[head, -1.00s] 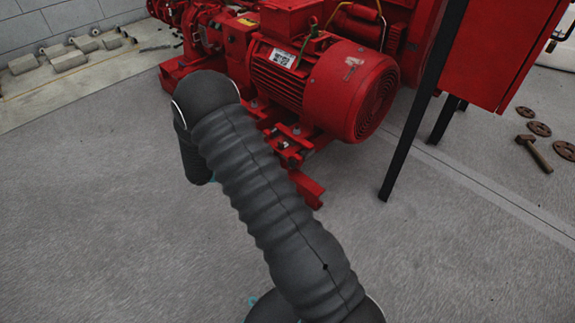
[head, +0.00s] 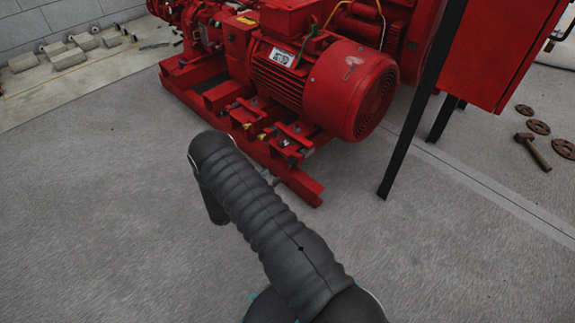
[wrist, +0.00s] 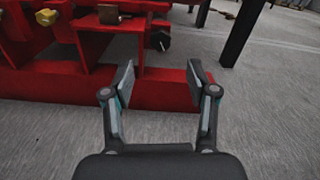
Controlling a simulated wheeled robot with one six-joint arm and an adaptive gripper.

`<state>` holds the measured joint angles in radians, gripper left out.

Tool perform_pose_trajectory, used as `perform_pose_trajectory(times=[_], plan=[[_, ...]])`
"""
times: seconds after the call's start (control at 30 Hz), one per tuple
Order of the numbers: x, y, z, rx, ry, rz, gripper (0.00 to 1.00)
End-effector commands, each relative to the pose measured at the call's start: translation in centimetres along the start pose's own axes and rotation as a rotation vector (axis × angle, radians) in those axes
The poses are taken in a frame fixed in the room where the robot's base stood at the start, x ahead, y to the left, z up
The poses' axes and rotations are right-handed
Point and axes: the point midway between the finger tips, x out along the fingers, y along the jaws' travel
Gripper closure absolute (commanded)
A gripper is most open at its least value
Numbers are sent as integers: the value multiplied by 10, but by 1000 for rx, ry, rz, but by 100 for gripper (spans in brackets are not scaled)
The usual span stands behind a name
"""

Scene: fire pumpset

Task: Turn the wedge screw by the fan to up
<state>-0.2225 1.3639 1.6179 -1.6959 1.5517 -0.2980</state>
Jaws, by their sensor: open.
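The red motor (head: 345,88) with its round fan end at the right stands on a red base frame (head: 300,185). Small screws and blocks sit on the frame under the motor. A dark angular screw head (wrist: 160,41), likely the wedge screw by the fan, shows just beyond the frame's near beam in the wrist view; its orientation is too small to read. My gripper (wrist: 162,82) is open and empty, its fingers pointing at the beam with the screw head between and beyond them.
A brown block (wrist: 108,14) and a yellow fitting (wrist: 47,17) lie left of the screw head. A red cabinet (head: 500,50) on black legs (head: 424,100) stands to the right. A hammer (head: 533,150) lies at far right. The near floor is clear.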

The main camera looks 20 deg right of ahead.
Motion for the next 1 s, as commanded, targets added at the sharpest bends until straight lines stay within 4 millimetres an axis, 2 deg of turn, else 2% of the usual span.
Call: perform_pose_trajectory(times=[0.03, 0.3, 0.5, 0.7, 0.93, 0.97, 1.0], plan=[[12, -1, 0, 1, 1, -5, 42], [60, -1, -1, 0, 2, -4, 42], [84, -1, 0, 1, 1, -2, 42], [93, 0, 0, 0, 1, -1, 42], [93, 0, 0, 0, 1, 0, 42], [93, 0, 0, 0, 1, 0, 45], [93, 0, 0, 0, 1, 0, 55]])
